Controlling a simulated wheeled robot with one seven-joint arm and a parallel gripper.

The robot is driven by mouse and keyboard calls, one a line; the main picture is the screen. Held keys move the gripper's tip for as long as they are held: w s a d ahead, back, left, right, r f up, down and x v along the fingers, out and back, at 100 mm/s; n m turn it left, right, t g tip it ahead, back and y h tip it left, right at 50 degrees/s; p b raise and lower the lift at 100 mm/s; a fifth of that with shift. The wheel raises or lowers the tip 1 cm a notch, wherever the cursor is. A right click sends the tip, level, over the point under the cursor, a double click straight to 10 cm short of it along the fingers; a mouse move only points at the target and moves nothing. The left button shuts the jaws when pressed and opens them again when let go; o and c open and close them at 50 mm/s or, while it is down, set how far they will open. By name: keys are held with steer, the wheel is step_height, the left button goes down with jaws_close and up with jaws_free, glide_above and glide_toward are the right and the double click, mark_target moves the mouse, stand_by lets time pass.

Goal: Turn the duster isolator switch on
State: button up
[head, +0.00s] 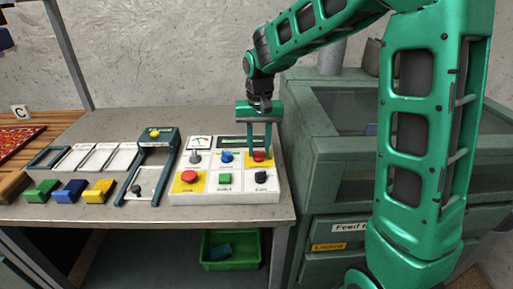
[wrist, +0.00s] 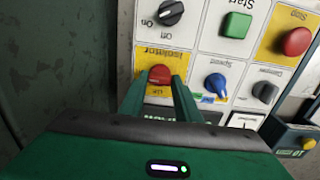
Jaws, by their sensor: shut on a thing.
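The isolator switch is a red knob on a yellow plate at the back right of the white control panel (head: 240,193). In the wrist view the red isolator switch (wrist: 160,74) sits beside the upside-down label "Isolator". My gripper (wrist: 161,79) has one green finger on each side of the knob and is shut on it. In the head view my gripper (head: 260,153) points down over the knob and partly hides it. I cannot tell which way the knob is turned.
Close by on the panel are a blue knob (head: 226,156), a black knob (head: 261,175), a green button (head: 224,178) and a red button (head: 189,176). A slider unit (head: 152,165) and coloured blocks lie left. A green cabinet (head: 335,165) stands close right.

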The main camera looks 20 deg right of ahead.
mark_target(258, 151)
steer(key=shift+w+r, duration=0.15)
steer(key=shift+w, duration=0.05)
steer(key=o, duration=1)
steer(key=shift+o, duration=0.2)
steer(key=shift+s, duration=0.1)
step_height(258, 151, up, 11)
steer(key=shift+f, duration=0.2)
